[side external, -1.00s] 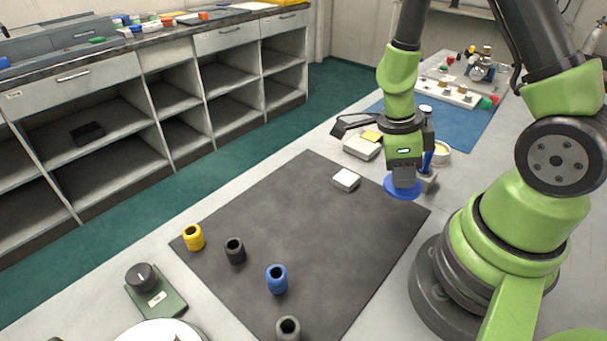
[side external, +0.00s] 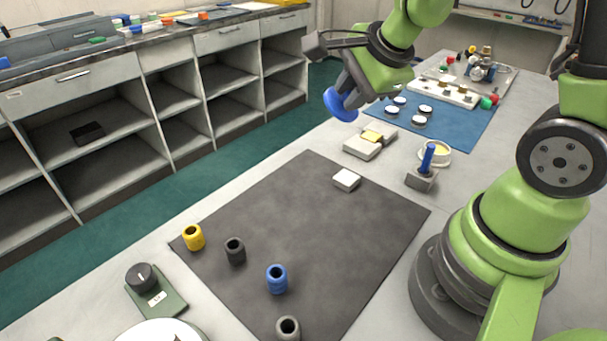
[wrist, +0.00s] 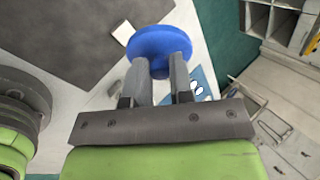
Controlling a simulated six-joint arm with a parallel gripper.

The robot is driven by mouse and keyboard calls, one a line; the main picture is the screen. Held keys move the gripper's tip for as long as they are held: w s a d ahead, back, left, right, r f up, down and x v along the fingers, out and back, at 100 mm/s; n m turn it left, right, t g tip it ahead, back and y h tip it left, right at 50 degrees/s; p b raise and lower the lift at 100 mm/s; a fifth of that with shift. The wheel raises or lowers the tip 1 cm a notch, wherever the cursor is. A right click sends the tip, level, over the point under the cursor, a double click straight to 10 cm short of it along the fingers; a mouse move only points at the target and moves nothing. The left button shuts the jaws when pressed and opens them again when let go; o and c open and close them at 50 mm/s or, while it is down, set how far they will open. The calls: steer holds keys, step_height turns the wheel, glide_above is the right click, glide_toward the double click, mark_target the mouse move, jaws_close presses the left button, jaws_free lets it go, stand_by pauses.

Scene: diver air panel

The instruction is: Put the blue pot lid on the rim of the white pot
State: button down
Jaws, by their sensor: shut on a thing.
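The blue pot lid (side external: 338,106) is a round blue disc held in the air, tilted almost on edge, beyond the dark mat in the side view. My gripper (side external: 352,94) is shut on it. No object is clearly a white pot. A small white round dish (side external: 444,158) with a pale yellow inside stands at the right, apart from the lid, and I cannot tell if it is the pot.
A dark mat (side external: 320,220) carries several coloured cylinders and a white block (side external: 346,180). A grey block with a blue upright handle (side external: 428,160) stands beside the dish. A blue mat (side external: 450,125) holds several white-topped discs. A grey-white box (side external: 363,150) lies near the lid.

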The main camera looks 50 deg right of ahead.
steer(key=s+a+r+n+t+y, duration=0.2)
steer(key=s+a+r+n+y, duration=0.25)
steer(key=a+r+n, duration=0.55)
steer(key=s+d+n+g+h, duration=0.1)
steer(key=s+d+n, duration=0.2)
steer(key=s+n, duration=0.5)
steer(key=w+d+f+m+g+h, duration=0.2)
steer(key=w+d+m, duration=0.1)
steer(key=w+d, duration=0.15)
steer(key=w+a+f+n+g+y, duration=0.1)
steer(key=w+f+n, duration=0.25)
steer(key=w, duration=0.25)
steer(key=w+a+f+n+y, duration=0.1)
steer(key=w+f+n+y, duration=0.15)
steer(key=w+n, duration=0.2)
steer(key=m+g+h, duration=0.3)
steer(key=m+h, duration=0.3)
steer(key=m, duration=0.7)
glide_above(437, 152)
steer(key=shift+s+a+f+x, duration=0.15)
steer(key=shift+s+a+x, duration=0.3)
steer(key=shift+x, duration=2.4)
steer(key=shift+s+a+f+x, duration=0.2)
steer(key=shift+a+x, duration=0.45)
steer(key=shift+x, duration=2.15)
steer(key=shift+s+a+f+x, duration=0.1)
steer(key=shift+s+a+x, duration=0.35)
steer(key=shift+x, duration=2.4)
